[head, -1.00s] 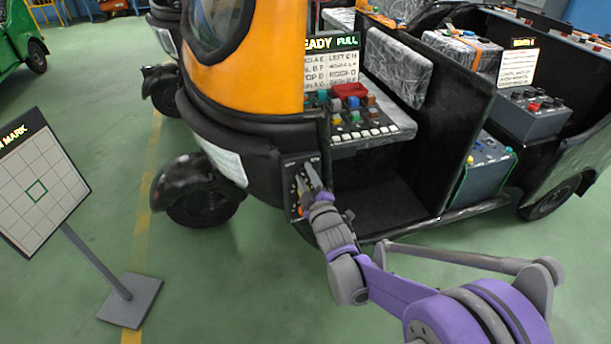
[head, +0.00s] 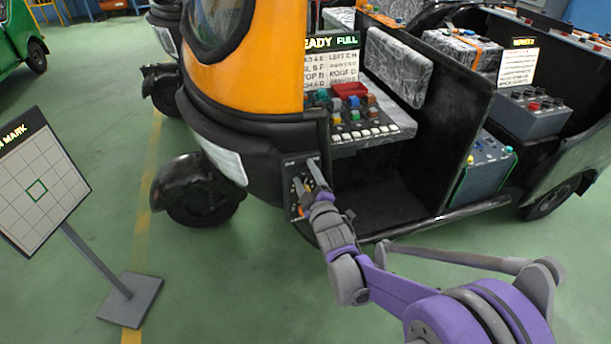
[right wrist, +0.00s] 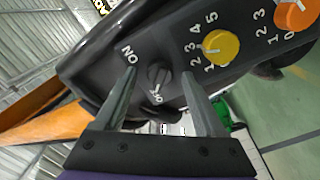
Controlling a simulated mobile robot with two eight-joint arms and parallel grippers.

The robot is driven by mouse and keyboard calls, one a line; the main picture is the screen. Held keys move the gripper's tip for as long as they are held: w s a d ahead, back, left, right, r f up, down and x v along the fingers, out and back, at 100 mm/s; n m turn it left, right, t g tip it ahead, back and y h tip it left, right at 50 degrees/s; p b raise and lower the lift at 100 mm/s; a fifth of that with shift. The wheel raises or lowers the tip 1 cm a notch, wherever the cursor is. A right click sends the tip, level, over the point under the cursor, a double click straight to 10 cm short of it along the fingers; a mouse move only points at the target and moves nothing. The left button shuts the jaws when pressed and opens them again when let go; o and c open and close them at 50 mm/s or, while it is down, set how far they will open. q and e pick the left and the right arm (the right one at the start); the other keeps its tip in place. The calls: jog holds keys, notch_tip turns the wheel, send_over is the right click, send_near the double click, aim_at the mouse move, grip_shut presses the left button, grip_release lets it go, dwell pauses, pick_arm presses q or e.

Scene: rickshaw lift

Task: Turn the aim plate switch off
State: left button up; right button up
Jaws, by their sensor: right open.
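My right gripper (head: 305,174) is open in front of the small dark control panel (head: 290,172) on the front of the orange and black rickshaw. In the right wrist view my right gripper (right wrist: 159,72) has its two fingers apart, one on each side of a black rotary switch (right wrist: 158,76). This switch has ON and OFF labels and seems to point towards OFF. I see gaps beside it, and no finger clearly touches it. The plate marked "MARK" (head: 42,188), with a grid and a green square, stands at the left. My left gripper is not in view.
A yellow knob (right wrist: 220,47) and an orange knob (right wrist: 296,12) sit beside the switch on the same panel. A console (head: 350,115) with several coloured buttons is above, inside the rickshaw.

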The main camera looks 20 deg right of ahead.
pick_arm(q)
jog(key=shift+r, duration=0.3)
pick_arm(e)
jog(key=s, duration=1)
jog(key=shift+s+d, duration=0.2)
jog(key=shift+s, duration=0.1)
jog(key=s+f+m+g, duration=0.5)
jog(key=s+m+g, duration=0.15)
jog(key=s, duration=0.65)
jog(key=s+f+m+g, duration=0.5)
jog(key=s+g, duration=0.2)
jog(key=s, duration=0.7)
pick_arm(q)
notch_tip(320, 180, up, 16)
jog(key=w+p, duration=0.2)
jog(key=p, duration=1.2)
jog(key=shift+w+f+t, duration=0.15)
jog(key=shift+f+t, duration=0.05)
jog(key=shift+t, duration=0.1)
pick_arm(e)
notch_tip(320, 180, up, 15)
jog(key=w, duration=0.2)
jog(key=shift+w+d+r+t+h, duration=0.15)
jog(key=shift+w+t+h, duration=0.15)
jog(key=shift+t, duration=0.15)
jog(key=shift+s, duration=0.15)
